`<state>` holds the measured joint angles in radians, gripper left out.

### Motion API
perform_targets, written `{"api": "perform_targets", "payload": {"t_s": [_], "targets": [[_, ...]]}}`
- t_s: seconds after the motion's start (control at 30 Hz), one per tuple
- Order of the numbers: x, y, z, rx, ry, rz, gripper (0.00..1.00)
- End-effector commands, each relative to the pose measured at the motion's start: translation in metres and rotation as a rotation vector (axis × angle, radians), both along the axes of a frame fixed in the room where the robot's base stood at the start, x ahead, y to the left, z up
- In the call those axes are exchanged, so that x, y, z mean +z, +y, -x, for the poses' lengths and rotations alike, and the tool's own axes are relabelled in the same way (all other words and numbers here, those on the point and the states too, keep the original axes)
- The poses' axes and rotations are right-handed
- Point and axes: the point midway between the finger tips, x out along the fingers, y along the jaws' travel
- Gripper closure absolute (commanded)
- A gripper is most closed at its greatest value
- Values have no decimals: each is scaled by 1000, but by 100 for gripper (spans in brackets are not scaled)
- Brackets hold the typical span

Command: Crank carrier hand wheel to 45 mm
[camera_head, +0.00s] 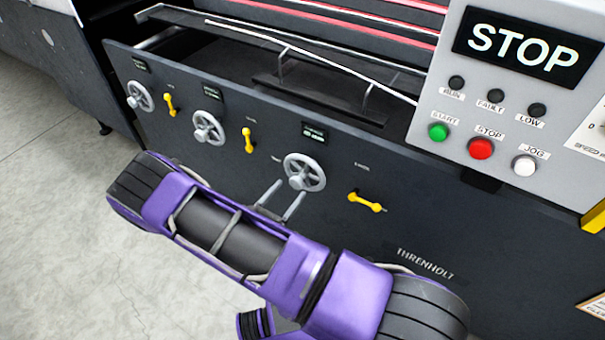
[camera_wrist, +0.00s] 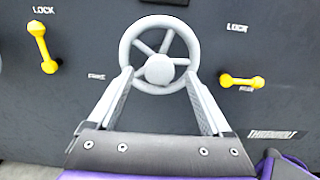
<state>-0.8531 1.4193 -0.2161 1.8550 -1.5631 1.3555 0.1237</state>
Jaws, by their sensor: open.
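Three grey spoked hand wheels sit in a row on the dark machine panel; their small labels are too blurred to read, so I cannot tell by name which is the carrier's. The rightmost hand wheel (camera_head: 304,172) is in front of my gripper (camera_head: 290,189). In the wrist view this wheel (camera_wrist: 160,22) is centred ahead, with its round hub facing me. My gripper (camera_wrist: 159,74) is open, with one finger at each side of the wheel's lower rim. I cannot tell whether they touch it. A small dark display (camera_head: 314,132) above the wheel is unreadable.
The middle wheel (camera_head: 208,127) and left wheel (camera_head: 140,96) are farther along. The yellow lock lever (camera_head: 367,201) right of the near wheel lies roughly horizontal; the middle lever (camera_head: 248,140) and left lever (camera_head: 169,104) stand upright. A grey button box (camera_head: 510,90) juts at upper right.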

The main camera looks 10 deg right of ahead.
Motion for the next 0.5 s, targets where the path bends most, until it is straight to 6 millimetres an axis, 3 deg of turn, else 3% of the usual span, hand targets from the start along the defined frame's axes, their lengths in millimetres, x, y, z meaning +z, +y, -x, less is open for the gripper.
{"api": "perform_targets", "payload": {"t_s": [0.2,0.5], "targets": [[0,-34,-33,-3,-1,-2,17],[0,-57,-57,-1,0,-1,17]]}}
